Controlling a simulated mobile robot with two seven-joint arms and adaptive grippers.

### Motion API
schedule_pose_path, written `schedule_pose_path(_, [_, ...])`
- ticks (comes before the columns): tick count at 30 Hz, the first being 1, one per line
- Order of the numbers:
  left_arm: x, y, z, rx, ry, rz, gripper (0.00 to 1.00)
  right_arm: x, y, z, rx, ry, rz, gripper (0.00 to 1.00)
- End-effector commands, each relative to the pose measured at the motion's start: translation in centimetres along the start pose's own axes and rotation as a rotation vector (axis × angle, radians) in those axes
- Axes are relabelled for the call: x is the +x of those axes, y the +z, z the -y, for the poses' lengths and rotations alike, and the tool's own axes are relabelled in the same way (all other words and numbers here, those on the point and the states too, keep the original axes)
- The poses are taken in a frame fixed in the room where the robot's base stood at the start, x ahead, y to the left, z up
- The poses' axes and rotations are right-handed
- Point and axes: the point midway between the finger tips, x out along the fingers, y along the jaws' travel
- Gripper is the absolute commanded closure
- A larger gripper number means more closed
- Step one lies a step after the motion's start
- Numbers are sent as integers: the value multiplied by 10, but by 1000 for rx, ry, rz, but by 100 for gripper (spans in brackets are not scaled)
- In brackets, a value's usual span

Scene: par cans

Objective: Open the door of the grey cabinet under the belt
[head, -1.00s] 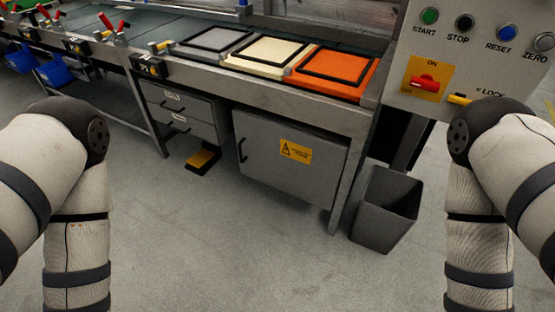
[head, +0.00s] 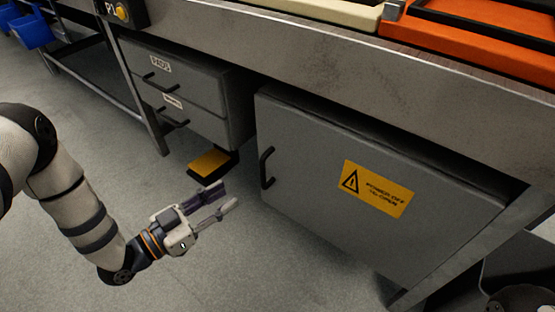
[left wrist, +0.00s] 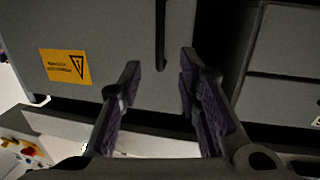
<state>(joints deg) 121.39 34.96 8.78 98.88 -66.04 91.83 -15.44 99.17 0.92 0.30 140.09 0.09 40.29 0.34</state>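The grey cabinet (head: 320,160) hangs under the belt with its door shut. A dark vertical handle (head: 266,168) is on the door's left side. A yellow sticker reading "power off to open" (head: 375,188) is on the door. My left gripper (head: 231,195) is open and empty, left of the handle and apart from it. In the left wrist view the picture is upside down: the handle (left wrist: 161,35) appears between and beyond the open fingers (left wrist: 158,72), and the sticker (left wrist: 65,66) is at left. My right gripper is not in view.
Grey drawers (head: 185,95) stand left of the cabinet, with a yellow pedal (head: 210,162) on the floor below. The metal belt frame (head: 330,62) runs above. A grey bin (head: 525,258) is at lower right. A red switch (left wrist: 27,151) shows in the left wrist view.

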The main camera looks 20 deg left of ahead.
Motion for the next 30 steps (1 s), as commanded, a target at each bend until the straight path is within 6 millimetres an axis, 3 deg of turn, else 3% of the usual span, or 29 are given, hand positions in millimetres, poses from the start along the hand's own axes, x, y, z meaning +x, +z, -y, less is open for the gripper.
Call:
schedule_pose_path(5, [17, -6, 4, 22, 10, -42, 69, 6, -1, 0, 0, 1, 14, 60])
schedule_pose_path(12, [78, -6, 3, 19, 10, -37, 69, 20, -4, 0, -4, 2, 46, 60])
schedule_pose_path(18, [113, -8, 2, 18, 10, -35, 69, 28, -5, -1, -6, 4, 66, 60])
schedule_pose_path(29, [122, -11, 3, 18, 8, -34, 69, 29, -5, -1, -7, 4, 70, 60])
schedule_pose_path(30, [122, -11, 3, 18, 8, -34, 78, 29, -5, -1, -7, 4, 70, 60])
